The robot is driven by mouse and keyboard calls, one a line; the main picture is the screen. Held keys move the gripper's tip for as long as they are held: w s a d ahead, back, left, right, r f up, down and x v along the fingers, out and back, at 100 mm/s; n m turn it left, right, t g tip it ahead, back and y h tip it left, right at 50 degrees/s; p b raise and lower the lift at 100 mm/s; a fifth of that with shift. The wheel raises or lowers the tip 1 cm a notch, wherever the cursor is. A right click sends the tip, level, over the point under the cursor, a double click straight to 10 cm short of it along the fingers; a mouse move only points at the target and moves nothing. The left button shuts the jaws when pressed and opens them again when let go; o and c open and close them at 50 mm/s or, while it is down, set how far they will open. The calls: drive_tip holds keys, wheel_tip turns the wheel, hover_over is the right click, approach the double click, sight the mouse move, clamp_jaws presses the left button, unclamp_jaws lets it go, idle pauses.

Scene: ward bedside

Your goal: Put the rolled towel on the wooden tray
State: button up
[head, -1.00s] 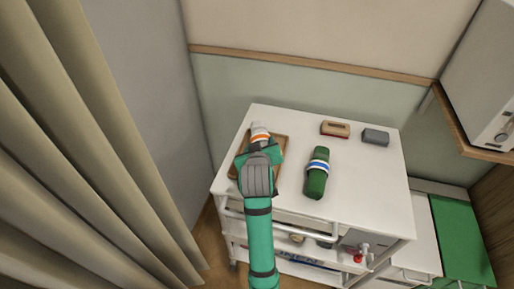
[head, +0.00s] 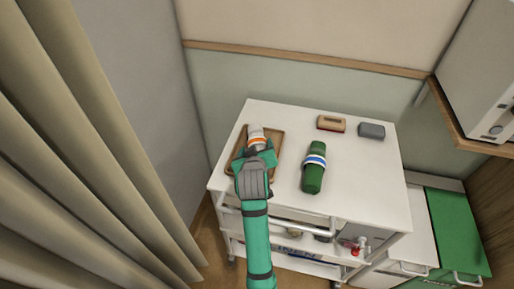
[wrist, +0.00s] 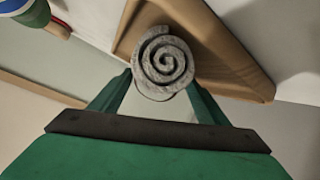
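The rolled towel (head: 256,131), pale with an orange band, is at the far part of the wooden tray (head: 240,148) in the head view. In the wrist view its grey spiral end (wrist: 162,62) faces me. My gripper (head: 257,152) has a finger against each side of the towel, and its fingers also show in the wrist view (wrist: 160,92). The tray (wrist: 232,52) lies behind the towel there. I cannot tell whether the towel touches the tray. My gripper hides its near part.
On the white cart top (head: 350,180) a green bottle (head: 314,170) lies to the right of the tray. The cart's right front is clear. A curtain (head: 80,150) hangs at left.

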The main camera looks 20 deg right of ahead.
drive_tip(key=shift+r, duration=0.1)
drive_tip(key=shift+s+a+r, duration=0.1)
drive_tip(key=shift+r, duration=0.1)
drive_tip(key=v, duration=1.1)
drive_tip(key=shift+s, duration=0.25)
